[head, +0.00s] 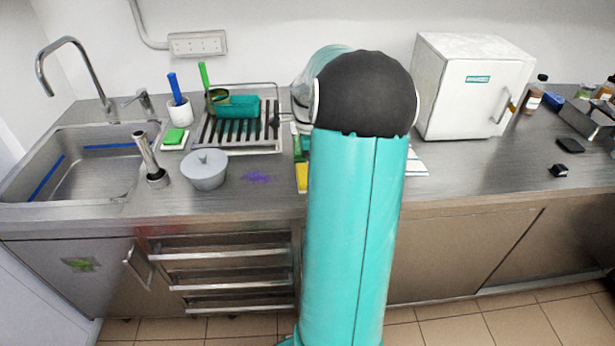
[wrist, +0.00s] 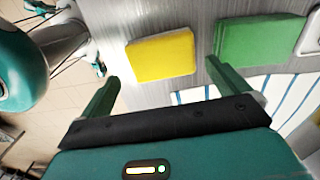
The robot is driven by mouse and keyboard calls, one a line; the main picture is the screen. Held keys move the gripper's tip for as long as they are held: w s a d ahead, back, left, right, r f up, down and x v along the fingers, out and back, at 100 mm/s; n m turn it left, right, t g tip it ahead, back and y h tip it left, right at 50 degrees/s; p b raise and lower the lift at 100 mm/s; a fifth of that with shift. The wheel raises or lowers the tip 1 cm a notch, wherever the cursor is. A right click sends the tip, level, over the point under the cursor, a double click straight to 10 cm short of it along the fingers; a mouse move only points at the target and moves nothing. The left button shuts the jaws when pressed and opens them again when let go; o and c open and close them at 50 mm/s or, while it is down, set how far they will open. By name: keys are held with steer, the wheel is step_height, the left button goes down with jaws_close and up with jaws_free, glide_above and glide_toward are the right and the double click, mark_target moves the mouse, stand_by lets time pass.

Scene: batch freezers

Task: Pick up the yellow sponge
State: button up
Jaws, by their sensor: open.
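The yellow sponge (wrist: 161,56) lies flat on the steel counter, near its front edge, in the wrist view. In the head view only a strip of the yellow sponge (head: 302,178) shows, left of my arm. My gripper (wrist: 160,85) is open in the wrist view. Its two dark green fingers point toward the sponge, which lies ahead of them and roughly between their lines. Nothing is held. In the head view my arm hides the gripper.
A green sponge (wrist: 258,40) lies right of the yellow one, beside a striped cloth (wrist: 290,92). A white box-shaped appliance (head: 465,95) stands right.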

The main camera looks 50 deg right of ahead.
step_height(320, 180, down, 5)
steer(key=shift+w, duration=0.15)
steer(key=c, duration=0.8)
steer(key=shift+d+r, duration=0.1)
steer(key=shift+r, duration=0.4)
step_height(320, 180, up, 2)
steer(key=shift+r, duration=0.1)
steer(key=s+a+r, duration=0.8)
steer(key=a+r, duration=0.1)
steer(key=a, duration=0.2)
steer(key=shift+s+r, duration=0.4)
